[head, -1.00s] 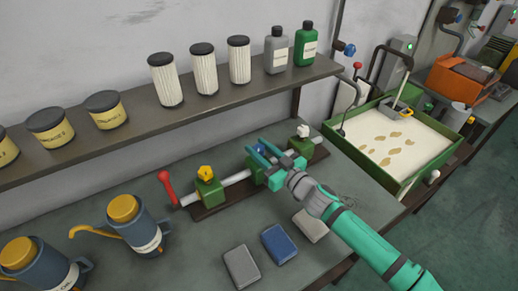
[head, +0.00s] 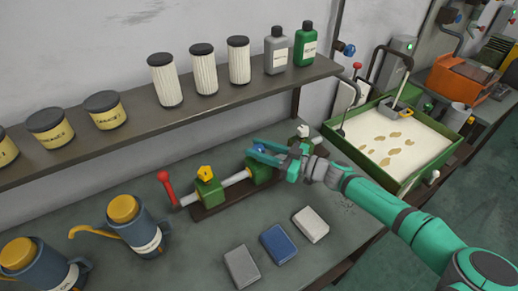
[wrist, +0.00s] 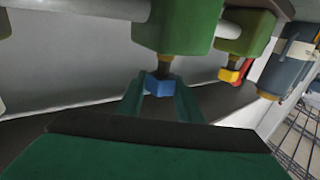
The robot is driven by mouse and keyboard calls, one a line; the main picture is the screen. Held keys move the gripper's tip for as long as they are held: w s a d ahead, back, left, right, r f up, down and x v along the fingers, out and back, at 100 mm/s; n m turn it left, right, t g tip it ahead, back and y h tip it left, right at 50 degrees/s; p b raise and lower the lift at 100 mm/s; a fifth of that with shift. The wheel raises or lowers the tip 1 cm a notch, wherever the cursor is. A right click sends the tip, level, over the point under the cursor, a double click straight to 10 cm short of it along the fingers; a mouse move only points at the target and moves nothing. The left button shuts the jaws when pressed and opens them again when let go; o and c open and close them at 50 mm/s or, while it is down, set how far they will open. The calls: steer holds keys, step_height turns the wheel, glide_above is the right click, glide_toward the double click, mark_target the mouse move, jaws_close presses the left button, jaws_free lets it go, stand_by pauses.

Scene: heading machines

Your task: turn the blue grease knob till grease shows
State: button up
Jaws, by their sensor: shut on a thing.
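The blue grease knob (wrist: 158,85) sits on a short dark stem under a green block in the wrist view. My gripper (wrist: 160,93) is shut on it, with one teal finger on each side. In the head view my gripper (head: 268,152) reaches in from the right over the middle green block (head: 258,172), and its fingers hide most of the knob. No grease can be made out at the block in either view.
A yellow knob (head: 205,172) stands on the left block and a white knob (head: 303,131) on the right one. A red lever (head: 166,183) is at the left end. Blue jugs (head: 140,228) stand front left; several pads (head: 278,243) lie in front. A shelf (head: 180,118) runs behind.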

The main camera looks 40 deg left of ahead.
steer(key=o, duration=1)
steer(key=d, duration=0.3)
steer(key=w+d, duration=0.1)
steer(key=d, duration=0.3)
steer(key=w+d, duration=0.1)
steer(key=d, duration=0.2)
steer(key=shift+d, duration=0.3)
